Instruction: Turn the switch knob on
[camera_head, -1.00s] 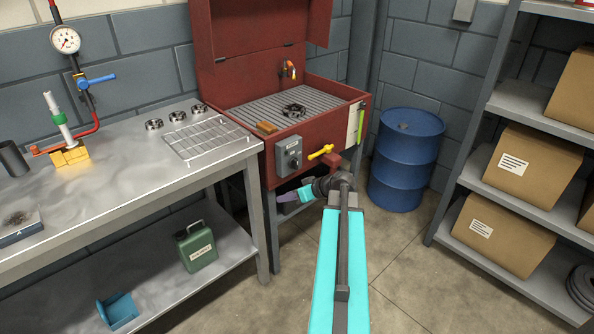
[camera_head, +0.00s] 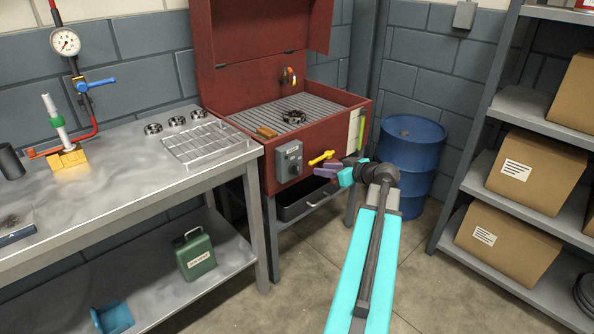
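A grey switch box (camera_head: 289,161) is fixed to the front of the red cabinet. Its dark round knob (camera_head: 294,168) faces out and is not covered. The knob's exact turn is too small to read. My gripper (camera_head: 322,172) is at the cabinet's front, to the right of the knob and just below the yellow lever handle. I cannot tell whether the fingers are apart.
The red cabinet (camera_head: 340,138) has its lid up, with a grate, a brown brush-like block and a black wheel inside. A yellow lever (camera_head: 322,157) sits right of the switch box. A steel bench (camera_head: 100,185) stands left, a blue drum (camera_head: 410,150) right, shelving (camera_head: 470,200) farther right.

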